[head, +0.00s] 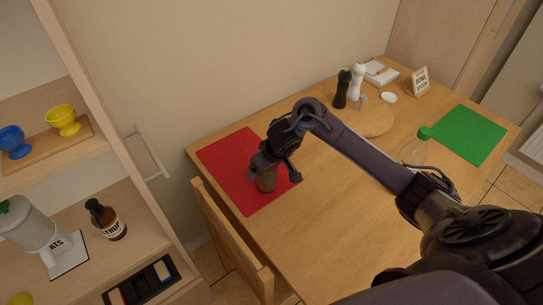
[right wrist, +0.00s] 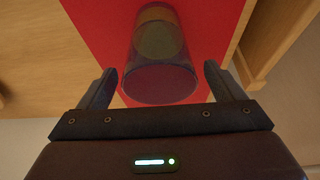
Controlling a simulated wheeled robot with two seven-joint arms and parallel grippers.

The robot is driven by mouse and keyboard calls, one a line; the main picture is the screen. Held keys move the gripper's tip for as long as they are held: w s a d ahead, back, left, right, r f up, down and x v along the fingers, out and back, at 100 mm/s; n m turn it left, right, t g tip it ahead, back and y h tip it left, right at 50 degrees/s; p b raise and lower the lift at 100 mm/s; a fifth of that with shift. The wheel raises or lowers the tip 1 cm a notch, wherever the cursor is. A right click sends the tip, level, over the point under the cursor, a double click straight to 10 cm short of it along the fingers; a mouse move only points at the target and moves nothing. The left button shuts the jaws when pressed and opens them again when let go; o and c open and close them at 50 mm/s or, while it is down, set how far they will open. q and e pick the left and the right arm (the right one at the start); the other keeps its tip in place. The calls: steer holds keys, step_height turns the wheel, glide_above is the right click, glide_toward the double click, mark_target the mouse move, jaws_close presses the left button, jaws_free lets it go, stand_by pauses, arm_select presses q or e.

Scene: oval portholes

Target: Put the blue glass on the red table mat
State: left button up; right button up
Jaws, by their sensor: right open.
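The red table mat (head: 232,160) lies at the left end of the wooden table, and it fills the upper middle of the right wrist view (right wrist: 100,25). The glass (head: 266,182) stands on the mat, near its front right part. It looks dark and see-through, with a bluish-purple tint over the red in the right wrist view (right wrist: 160,82). My right gripper (head: 275,172) is above the mat at the glass. Its fingers are open, one on each side of the glass with gaps showing (right wrist: 158,76). My left gripper is not in view.
A chair (head: 232,245) stands at the table's near left edge. A bottle with a green cap (head: 413,148) stands near the green mat (head: 468,134). Dark and white shakers (head: 342,88) stand by a round board (head: 373,120). Shelves (head: 145,225) hold egg cups and a syrup bottle.

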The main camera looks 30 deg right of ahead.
steer(key=p+v, duration=0.2)
steer(key=v, duration=0.6)
steer(key=shift+d+r, duration=0.1)
steer(key=shift+r, duration=0.25)
steer(key=shift+s+r+p, duration=0.3)
steer(key=shift+p, duration=0.15)
